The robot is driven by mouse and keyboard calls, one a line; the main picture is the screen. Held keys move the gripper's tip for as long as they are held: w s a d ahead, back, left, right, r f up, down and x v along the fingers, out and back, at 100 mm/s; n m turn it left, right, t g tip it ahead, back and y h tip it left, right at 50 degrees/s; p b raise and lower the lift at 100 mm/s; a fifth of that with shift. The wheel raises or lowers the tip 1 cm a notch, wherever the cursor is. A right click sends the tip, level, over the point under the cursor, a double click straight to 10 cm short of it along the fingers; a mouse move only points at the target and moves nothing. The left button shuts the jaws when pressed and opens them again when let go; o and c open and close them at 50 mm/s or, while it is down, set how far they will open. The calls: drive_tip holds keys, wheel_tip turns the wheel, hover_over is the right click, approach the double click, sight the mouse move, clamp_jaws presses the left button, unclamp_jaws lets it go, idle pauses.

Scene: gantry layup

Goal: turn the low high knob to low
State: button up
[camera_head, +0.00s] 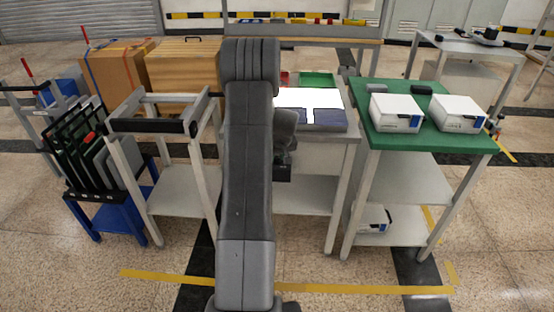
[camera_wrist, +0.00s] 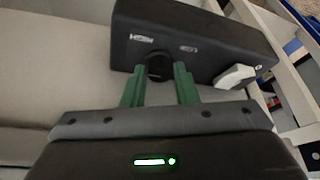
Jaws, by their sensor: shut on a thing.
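In the wrist view a black control box (camera_wrist: 215,45) runs across the top, tilted down to the right. A round dark knob (camera_wrist: 159,66) sits on its near face. Two small pale labels are beside the knob; the left one (camera_wrist: 142,39) seems to read HIGH and the right one (camera_wrist: 188,49) LOW, though both are blurred. My gripper (camera_wrist: 159,76) has its green fingers on either side of the knob and is shut on it. The knob's pointer is not clear. In the head view my arm hides the gripper and knob.
A white lever (camera_wrist: 235,76) sticks out near the box's right end, close to the right finger. In the head view a green-topped table (camera_head: 400,151) with two white boxes stands right, and a rack of dark panels (camera_head: 88,160) stands left.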

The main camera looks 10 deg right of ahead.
drive_tip(key=shift+n, duration=0.3)
idle(0.4)
drive_tip(key=o, duration=1)
drive_tip(key=v, duration=1.3)
drive_tip(key=shift+d+r, duration=0.25)
drive_tip(key=shift+r, duration=0.15)
